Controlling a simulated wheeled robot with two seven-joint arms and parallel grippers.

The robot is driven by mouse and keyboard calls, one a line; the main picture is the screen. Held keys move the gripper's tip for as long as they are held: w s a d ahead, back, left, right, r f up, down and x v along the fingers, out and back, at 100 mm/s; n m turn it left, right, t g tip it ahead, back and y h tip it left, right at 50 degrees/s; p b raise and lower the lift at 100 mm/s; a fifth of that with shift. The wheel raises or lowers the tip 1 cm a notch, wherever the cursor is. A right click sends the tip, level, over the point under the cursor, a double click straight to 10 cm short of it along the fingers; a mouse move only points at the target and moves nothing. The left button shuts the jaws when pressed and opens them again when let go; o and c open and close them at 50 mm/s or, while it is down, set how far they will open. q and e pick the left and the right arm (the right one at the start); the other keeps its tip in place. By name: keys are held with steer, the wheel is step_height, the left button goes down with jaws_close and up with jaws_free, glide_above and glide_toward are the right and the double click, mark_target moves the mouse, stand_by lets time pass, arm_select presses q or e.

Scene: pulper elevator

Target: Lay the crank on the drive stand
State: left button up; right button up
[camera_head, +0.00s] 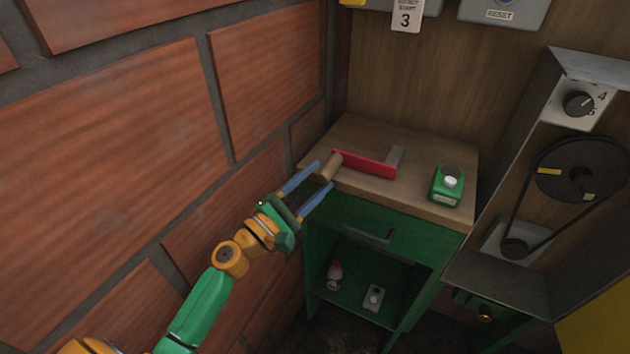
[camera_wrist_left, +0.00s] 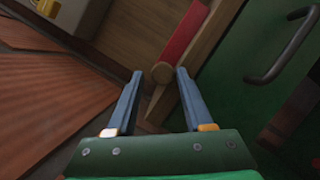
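The crank (camera_head: 365,166) lies on the wooden top of a green cabinet. It has a red arm, a grey metal end and a wooden handle (camera_head: 330,166) at its left. My left gripper (camera_head: 324,175) is open at the front left edge of the top, its two blue fingers pointing at the handle. In the left wrist view the handle's round end (camera_wrist_left: 162,73) shows between the fingertips (camera_wrist_left: 160,75), with gaps on both sides. A grey housing with a belt and pulleys (camera_head: 580,170) stands at the right; I cannot tell whether it is the drive stand. My right gripper is not in view.
A green box with a white knob (camera_head: 447,186) stands on the cabinet top (camera_head: 415,198), right of the crank. A drawer handle (camera_head: 368,234) is on the cabinet front. A small bottle (camera_head: 335,274) and a switch box (camera_head: 373,298) are on the shelf below. A brick wall (camera_head: 110,130) is close at left.

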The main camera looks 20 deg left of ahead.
arm_select(q)
steer(key=shift+o, duration=0.6)
steer(key=shift+f, duration=0.1)
steer(key=b+v, duration=0.3)
steer(key=v, duration=0.3)
steer(key=s+f+m+g+y+p, duration=0.2)
steer(key=s+f+m+g+p, duration=0.15)
steer(key=f, duration=0.95)
steer(key=s+f+m+g+y+p, duration=0.25)
steer(key=f+m+g, duration=0.2)
steer(key=f, duration=0.85)
steer(key=s+d+f+m+g+y+p, duration=0.1)
steer(key=s+f+m+g, duration=0.4)
steer(key=s, duration=0.8)
steer(key=s+d+f+m+g+y+p, duration=0.1)
steer(key=s+d+f+m+g+p, duration=0.1)
steer(key=s+f+m+g, duration=0.3)
steer(key=s+f+m, duration=0.4)
steer(key=s+m, duration=0.1)
steer(key=s, duration=0.4)
steer(key=shift+s+m+p, duration=0.3)
steer(key=shift+m+p, duration=0.1)
